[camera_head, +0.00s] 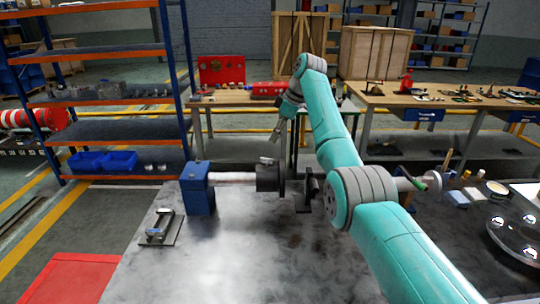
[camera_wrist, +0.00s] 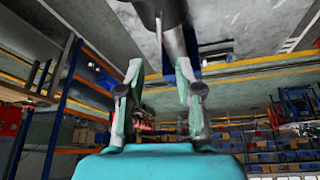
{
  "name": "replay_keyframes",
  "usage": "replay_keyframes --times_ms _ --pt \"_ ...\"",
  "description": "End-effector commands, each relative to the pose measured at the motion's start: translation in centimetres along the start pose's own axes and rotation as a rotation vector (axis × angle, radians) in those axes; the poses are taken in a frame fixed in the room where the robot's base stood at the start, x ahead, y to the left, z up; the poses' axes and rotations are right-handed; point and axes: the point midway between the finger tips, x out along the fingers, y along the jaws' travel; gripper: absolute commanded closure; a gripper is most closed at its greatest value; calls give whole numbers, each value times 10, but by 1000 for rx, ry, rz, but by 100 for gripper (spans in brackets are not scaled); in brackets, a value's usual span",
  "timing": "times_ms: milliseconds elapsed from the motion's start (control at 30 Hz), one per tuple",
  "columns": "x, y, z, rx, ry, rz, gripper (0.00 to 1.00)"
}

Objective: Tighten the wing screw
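On the grey table stands a pump-like assembly: a blue block (camera_head: 197,188), a pale shaft (camera_head: 232,177) and a dark cylinder (camera_head: 268,177). A small light piece (camera_head: 268,160) sits on top of the cylinder; it may be the wing screw, but its shape is too small to tell. In the wrist view a thin upright pin (camera_wrist: 158,24) stands out from a dark round body, perhaps the same piece. My gripper (camera_head: 276,136) is above the cylinder, pointing down, and apart from it. In the wrist view my gripper (camera_wrist: 160,76) has its fingers spread with nothing between them.
A dark bracket (camera_head: 308,190) stands right of the cylinder. A small clamp-like device on a plate (camera_head: 160,228) lies at the table's left. Bottles, a jar and a shiny dome (camera_head: 516,232) crowd the right side. The table's front middle is clear.

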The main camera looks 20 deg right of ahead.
Motion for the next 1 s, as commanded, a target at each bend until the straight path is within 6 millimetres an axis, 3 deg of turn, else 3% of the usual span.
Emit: replay_keyframes --times_ms 100,233,700,1000 --pt "-9 0 5 -1 -23 -11 65" --pt "-2 0 6 -2 -28 -14 65" --pt "75 -1 7 -3 -25 -13 65" --pt "96 -1 7 -2 -25 -11 65"
